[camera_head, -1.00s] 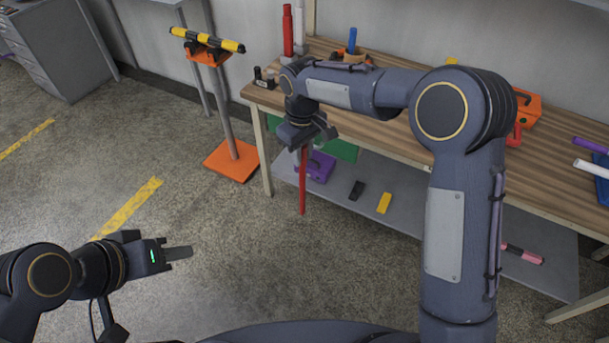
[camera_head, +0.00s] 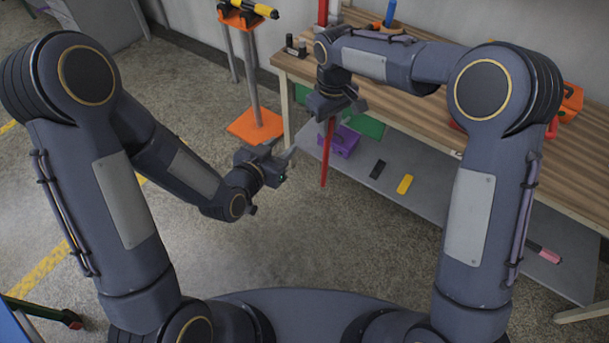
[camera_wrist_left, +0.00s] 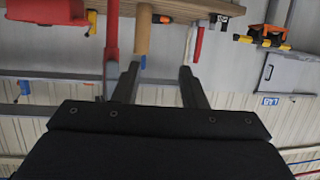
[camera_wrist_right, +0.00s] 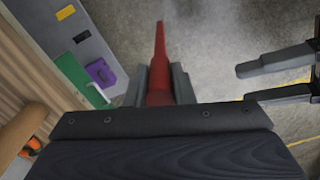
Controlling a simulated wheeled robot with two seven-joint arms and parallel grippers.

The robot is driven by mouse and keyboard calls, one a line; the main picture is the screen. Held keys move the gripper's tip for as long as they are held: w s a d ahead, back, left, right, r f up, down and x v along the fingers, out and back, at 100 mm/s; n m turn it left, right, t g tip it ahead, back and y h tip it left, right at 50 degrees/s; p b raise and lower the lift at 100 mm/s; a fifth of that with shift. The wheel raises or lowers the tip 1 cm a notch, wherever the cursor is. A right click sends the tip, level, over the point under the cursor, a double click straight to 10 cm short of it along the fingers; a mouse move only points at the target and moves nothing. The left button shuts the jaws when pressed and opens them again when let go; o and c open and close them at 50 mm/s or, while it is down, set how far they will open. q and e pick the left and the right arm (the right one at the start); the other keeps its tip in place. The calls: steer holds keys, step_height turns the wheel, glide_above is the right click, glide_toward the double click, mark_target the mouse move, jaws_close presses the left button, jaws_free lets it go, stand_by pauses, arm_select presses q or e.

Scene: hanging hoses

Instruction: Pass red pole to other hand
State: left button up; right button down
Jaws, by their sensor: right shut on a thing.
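The red pole (camera_head: 326,155) hangs down, nearly upright, from my right gripper (camera_head: 331,112) in front of the bench. The right wrist view shows the pole (camera_wrist_right: 160,65) between the two fingers of my right gripper (camera_wrist_right: 159,82), which is shut on it. My left gripper (camera_head: 290,155) is to the left of the pole, open and empty, with its fingers towards the pole and apart from it. The left wrist view shows a gap between its fingers (camera_wrist_left: 160,78). The right wrist view shows the left gripper (camera_wrist_right: 275,75) to the right of the pole.
The wooden bench (camera_head: 425,125) stands behind and to the right, with a lower shelf (camera_head: 400,190) holding a purple thing (camera_head: 346,142). An orange-based stand (camera_head: 256,125) with a yellow and black bar (camera_head: 262,10) is behind my left gripper. Bare floor lies in front.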

mark_target(329, 145)
arm_select(q)
steer(key=s+d+f+m+t+h, duration=0.1)
steer(key=s+d+f+t+h, duration=0.25)
steer(key=d+f, duration=0.2)
steer(key=shift+g+y, duration=0.35)
steer(key=x, duration=0.7)
steer(key=d+x, duration=0.1)
steer(key=x, duration=0.3)
steer(key=shift+r, duration=0.35)
steer(key=shift+s+d, duration=0.1)
jaws_close()
arm_select(e)
steer(key=c, duration=1.1)
jaws_free()
steer(key=shift+c, duration=0.2)
